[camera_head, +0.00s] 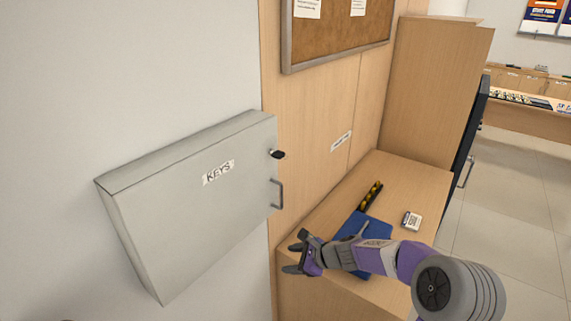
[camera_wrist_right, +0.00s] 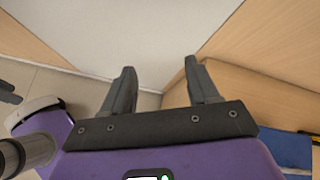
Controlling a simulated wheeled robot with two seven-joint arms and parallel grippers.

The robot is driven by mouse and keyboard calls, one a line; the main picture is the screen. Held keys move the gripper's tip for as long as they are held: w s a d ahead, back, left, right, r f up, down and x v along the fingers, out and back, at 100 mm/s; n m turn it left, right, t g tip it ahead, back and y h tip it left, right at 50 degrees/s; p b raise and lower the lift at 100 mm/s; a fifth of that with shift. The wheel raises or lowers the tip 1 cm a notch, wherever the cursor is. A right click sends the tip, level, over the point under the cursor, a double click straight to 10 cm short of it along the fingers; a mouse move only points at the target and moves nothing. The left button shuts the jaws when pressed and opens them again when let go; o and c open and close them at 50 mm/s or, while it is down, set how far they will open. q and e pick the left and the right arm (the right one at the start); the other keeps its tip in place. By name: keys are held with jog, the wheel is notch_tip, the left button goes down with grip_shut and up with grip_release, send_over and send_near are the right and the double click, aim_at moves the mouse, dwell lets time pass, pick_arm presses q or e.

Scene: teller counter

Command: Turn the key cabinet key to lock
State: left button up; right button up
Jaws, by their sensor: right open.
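The grey key cabinet (camera_head: 190,215) hangs on the wall at the left in the head view, with a "KEYS" label on its closed door and a handle (camera_head: 277,193) at its right edge. A key with a dark head (camera_head: 278,154) sits in the door near the upper right edge. My right gripper (camera_head: 292,258) is open and empty, below and a little right of the key and apart from the cabinet. In the right wrist view its two fingers (camera_wrist_right: 160,88) are spread with nothing between them. My left gripper is not in view.
A wooden counter (camera_head: 425,180) stands right of the cabinet. A blue folder (camera_head: 376,228), a black and yellow strip (camera_head: 371,195) and a small white box (camera_head: 411,221) lie on it. A corkboard (camera_head: 338,35) hangs above. The space before the cabinet door is clear.

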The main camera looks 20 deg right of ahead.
jog(key=w+d+r+m+t+y, duration=0.1)
jog(key=w+r+m+t, duration=0.1)
jog(key=r, duration=0.7)
jog(key=w+d+r+m+t+y, duration=0.1)
jog(key=d+r+m+t, duration=0.1)
jog(key=r, duration=0.7)
jog(key=m+t+y, duration=0.1)
jog(key=t+y, duration=0.1)
send_near(283, 156)
jog(key=x, duration=0.3)
jog(key=p+x, duration=0.1)
jog(key=x, duration=0.6)
jog(key=shift+c, duration=0.2)
jog(key=c, duration=1)
